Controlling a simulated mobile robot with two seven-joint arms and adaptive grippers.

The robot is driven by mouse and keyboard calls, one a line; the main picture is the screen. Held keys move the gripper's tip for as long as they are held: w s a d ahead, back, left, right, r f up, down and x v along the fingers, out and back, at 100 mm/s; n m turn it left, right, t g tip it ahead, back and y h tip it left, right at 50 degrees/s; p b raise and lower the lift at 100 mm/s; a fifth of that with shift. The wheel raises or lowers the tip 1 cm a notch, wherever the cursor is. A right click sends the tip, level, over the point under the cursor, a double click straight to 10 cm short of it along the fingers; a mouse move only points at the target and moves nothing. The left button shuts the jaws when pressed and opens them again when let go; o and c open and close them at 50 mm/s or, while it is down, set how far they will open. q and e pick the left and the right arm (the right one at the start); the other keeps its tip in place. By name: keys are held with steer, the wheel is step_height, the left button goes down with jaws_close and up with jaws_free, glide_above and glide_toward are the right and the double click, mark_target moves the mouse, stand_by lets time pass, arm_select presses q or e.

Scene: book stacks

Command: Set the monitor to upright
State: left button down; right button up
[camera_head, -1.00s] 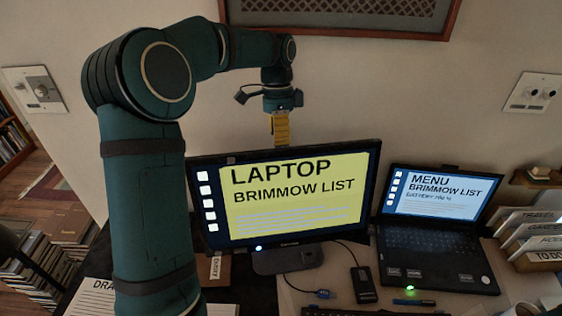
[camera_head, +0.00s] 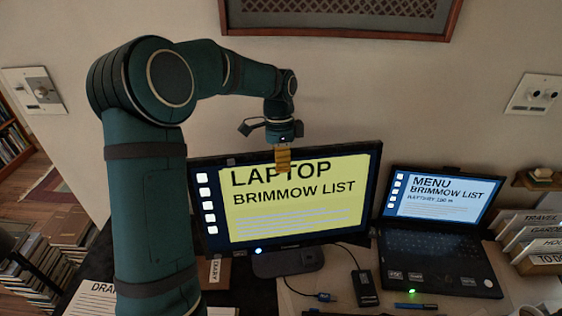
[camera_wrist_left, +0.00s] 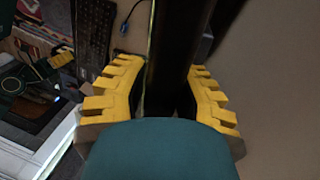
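The monitor (camera_head: 300,230) stands on the desk with a yellow "LAPTOP BRIMMOW LIST" screen, on a dark base (camera_head: 288,262). Its exact lean is hard to judge. My left gripper (camera_head: 283,160) points down at the middle of its top edge, one yellow finger overlapping the screen. In the left wrist view the two yellow fingers (camera_wrist_left: 168,75) are apart, one on each side of the dark monitor edge (camera_wrist_left: 175,40). I see no clear grip on it.
An open laptop (camera_head: 435,240) stands right of the monitor. A small black device (camera_head: 364,288), a cable and a pen (camera_head: 415,306) lie in front. Labelled holders (camera_head: 535,235) stand at the right. The wall is close behind; book stacks (camera_head: 40,265) are on the floor at left.

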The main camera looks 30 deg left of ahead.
stand_by(0.3)
arm_select(q)
steer(key=shift+s+d+f+t+y+b, duration=0.2)
steer(key=shift+s+d+t+y+b, duration=0.4)
steer(key=shift+b, duration=0.6)
arm_select(e)
step_height(320, 180, down, 3)
steer(key=shift+a+r, duration=0.1)
steer(key=shift+r, duration=0.1)
arm_select(q)
steer(key=shift+s+d+r+t+b, duration=0.1)
steer(key=shift+s+d+t+b, duration=0.25)
steer(key=shift+s+b, duration=0.2)
arm_select(e)
steer(key=shift+f, duration=0.6)
arm_select(q)
steer(key=c, duration=0.8)
jaws_free()
steer(key=shift+r, duration=0.1)
steer(key=shift+w, duration=0.1)
